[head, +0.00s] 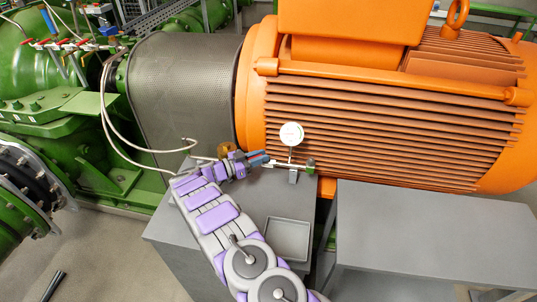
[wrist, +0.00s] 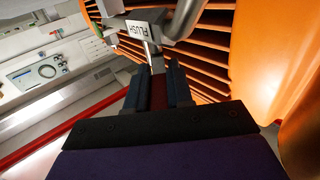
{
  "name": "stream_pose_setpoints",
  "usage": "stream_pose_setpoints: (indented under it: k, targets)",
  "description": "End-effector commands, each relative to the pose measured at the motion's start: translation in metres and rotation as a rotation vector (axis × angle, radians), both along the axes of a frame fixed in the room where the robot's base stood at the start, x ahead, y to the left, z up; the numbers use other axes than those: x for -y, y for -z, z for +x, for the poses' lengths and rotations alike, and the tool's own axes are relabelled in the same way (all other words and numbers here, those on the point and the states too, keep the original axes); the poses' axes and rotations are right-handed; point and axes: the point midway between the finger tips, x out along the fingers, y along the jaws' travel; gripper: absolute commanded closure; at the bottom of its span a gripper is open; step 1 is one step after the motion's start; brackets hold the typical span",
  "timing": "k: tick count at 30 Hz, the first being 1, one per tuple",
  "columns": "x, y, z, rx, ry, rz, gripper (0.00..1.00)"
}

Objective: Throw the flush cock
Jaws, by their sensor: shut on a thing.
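The flush cock shows at the top of the wrist view, with a grey metal tag reading FLUSH (wrist: 141,28) and a short metal stem below it. A dark red lever (wrist: 158,92) runs down from there between my fingers. My gripper (wrist: 159,78) is shut on this lever, one dark finger on each side. In the head view my gripper (head: 262,160) reaches the small pipework above the grey cabinet, left of a round white gauge (head: 291,134). The lever and the cock's body are too small or hidden to make out there.
A large orange finned motor (head: 390,120) stands close behind the pipework. A grey perforated guard (head: 185,90) and green machinery (head: 80,145) with hoses lie to the left. The grey cabinet top (head: 265,195) holds a shallow tray (head: 288,240). A bare grey table (head: 430,235) stands at right.

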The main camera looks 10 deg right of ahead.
Motion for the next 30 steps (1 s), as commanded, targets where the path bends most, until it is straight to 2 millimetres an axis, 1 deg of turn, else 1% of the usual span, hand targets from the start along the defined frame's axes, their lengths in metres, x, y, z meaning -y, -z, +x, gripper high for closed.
stream_pose_setpoints:
  k: [1, 3, 15, 16, 21, 24, 30]
  targets:
    - [-0.0066, -0.0016, 0.0012, 0.004, -0.010, 0.001, 1.00]
    - [-0.0084, -0.0018, 0.0008, 0.005, -0.008, 0.001, 1.00]
    - [-0.0104, -0.0027, 0.0009, 0.007, -0.008, 0.001, 1.00]
    - [-0.0106, -0.0028, 0.0010, 0.007, -0.009, 0.001, 0.78]
    - [-0.0095, -0.0022, 0.0004, 0.005, -0.006, -0.001, 0.62]
    - [-0.0085, -0.0017, 0.0000, 0.004, -0.004, 0.000, 0.53]
    - [-0.0065, -0.0011, -0.0005, 0.003, -0.002, 0.001, 0.53]
